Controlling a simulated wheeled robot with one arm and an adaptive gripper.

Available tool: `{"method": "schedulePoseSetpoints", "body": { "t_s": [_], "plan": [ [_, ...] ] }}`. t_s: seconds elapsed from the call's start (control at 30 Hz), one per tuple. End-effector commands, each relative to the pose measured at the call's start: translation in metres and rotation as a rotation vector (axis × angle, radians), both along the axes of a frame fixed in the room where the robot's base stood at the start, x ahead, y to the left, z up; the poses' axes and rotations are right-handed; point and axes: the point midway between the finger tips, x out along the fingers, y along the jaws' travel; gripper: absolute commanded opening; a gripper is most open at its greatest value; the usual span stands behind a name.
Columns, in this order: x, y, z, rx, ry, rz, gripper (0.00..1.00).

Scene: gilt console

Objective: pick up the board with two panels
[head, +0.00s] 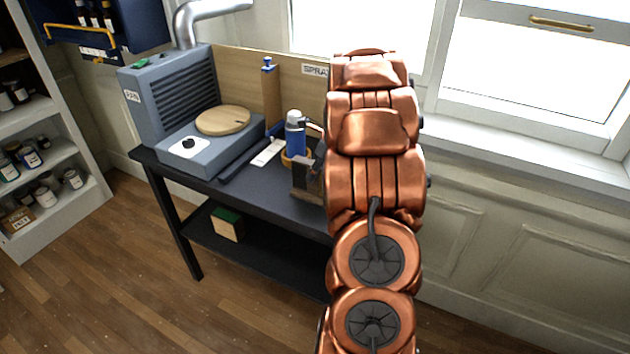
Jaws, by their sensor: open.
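I cannot make out a board with two panels for certain. A small white card (268,152) with faint marks lies on the dark table (228,190), left of the blue spray bottle. A dark grey and brown object (304,182) stands at the table's front, just left of my copper arm and partly hidden by it; I cannot tell what it is. My arm rises across the right part of the table and hides what lies behind it. My gripper cannot be made out in this view.
A grey fan unit (170,90) with a round wooden disc (223,120) fills the table's left end. A blue and white spray bottle (295,133) stands in an orange-brown ring. A wooden back panel (243,75) stands behind. A green-topped box (227,224) sits on the lower shelf.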

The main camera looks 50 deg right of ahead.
Motion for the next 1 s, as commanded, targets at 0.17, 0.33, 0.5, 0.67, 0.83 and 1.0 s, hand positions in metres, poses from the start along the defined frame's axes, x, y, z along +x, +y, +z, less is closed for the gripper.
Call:
{"method": "schedulePoseSetpoints", "body": {
  "t_s": [0.17,0.33,0.5,0.67,0.83,1.0],
  "plan": [
    [0.01,0.006,-0.021,0.003,0.003,0.002,0.6],
    [0.014,0.008,-0.035,0.003,0.003,0.005,0.6],
    [0.015,0.008,-0.036,0.001,0.002,0.004,0.6],
    [0.015,0.007,-0.036,0.001,0.002,0.004,0.6],
    [0.015,0.007,-0.036,0.001,0.002,0.003,0.6],
    [0.015,0.007,-0.038,0.001,0.002,0.003,0.59]
  ]
}}
